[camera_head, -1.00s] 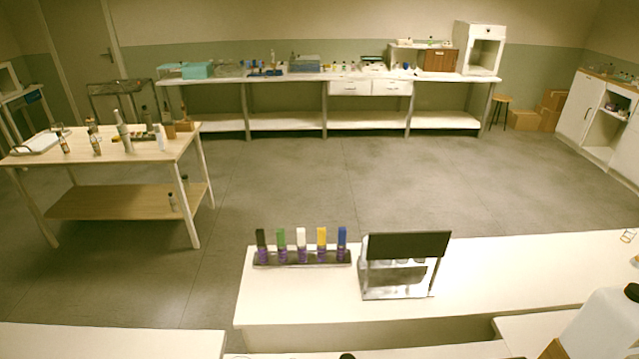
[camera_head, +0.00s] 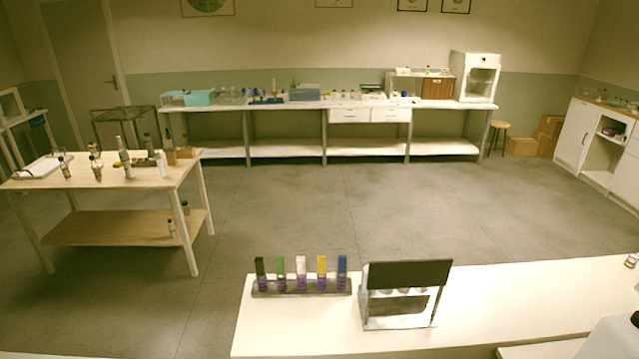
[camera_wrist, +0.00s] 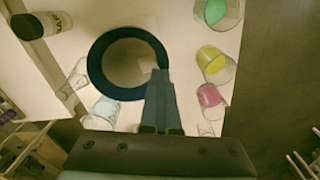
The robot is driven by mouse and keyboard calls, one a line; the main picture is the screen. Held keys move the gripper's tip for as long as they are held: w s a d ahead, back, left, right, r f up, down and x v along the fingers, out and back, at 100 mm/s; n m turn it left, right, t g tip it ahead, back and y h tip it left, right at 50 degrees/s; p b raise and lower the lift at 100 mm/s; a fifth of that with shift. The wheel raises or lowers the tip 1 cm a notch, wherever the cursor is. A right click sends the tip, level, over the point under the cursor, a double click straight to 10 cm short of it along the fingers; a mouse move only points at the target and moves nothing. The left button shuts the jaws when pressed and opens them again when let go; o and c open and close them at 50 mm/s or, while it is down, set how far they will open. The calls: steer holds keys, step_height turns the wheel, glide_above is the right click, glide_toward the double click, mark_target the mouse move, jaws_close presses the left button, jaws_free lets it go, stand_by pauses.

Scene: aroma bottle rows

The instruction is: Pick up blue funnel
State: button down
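The blue funnel (camera_wrist: 96,72) shows in the wrist view as a dark blue ring seen from above, with a pale inside. My gripper (camera_wrist: 160,80) reaches up from the bottom of the wrist view. Its two fingers are close together and overlap the lower right part of the funnel's rim, so they look shut on it. The exact contact is hidden by the fingers. Neither my gripper nor the funnel can be made out in the head view.
Glass beakers with green (camera_wrist: 215,10), yellow (camera_wrist: 211,60) and pink (camera_wrist: 209,95) contents stand right of the funnel. A pale blue one (camera_wrist: 106,110) is below it. A bottle (camera_wrist: 55,22) is upper left. A bottle rack (camera_head: 300,289) and metal stand (camera_head: 405,270) stand on the front bench (camera_head: 290,325).

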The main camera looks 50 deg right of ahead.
steer(key=shift+s+f, duration=0.65)
steer(key=shift+f, duration=0.2)
steer(key=c, duration=1.6)
jaws_free()
steer(key=shift+w+d, duration=0.35)
steer(key=shift+w, duration=0.1)
steer(key=c, duration=1.1)
jaws_free()
steer(key=shift+r, duration=0.1)
steer(key=shift+o, duration=0.6)
steer(key=shift+w, duration=0.2)
steer(key=shift+a, duration=0.1)
steer(key=shift+r, duration=0.15)
step_height(320, 180, up, 12)
steer(key=shift+s+d+b, duration=0.2)
steer(key=shift+d+b, duration=0.1)
steer(key=shift+b, duration=0.15)
steer(key=shift+o, duration=0.2)
steer(key=shift+r+p, duration=0.35)
steer(key=shift+r, duration=0.05)
steer(key=shift+s, duration=0.1)
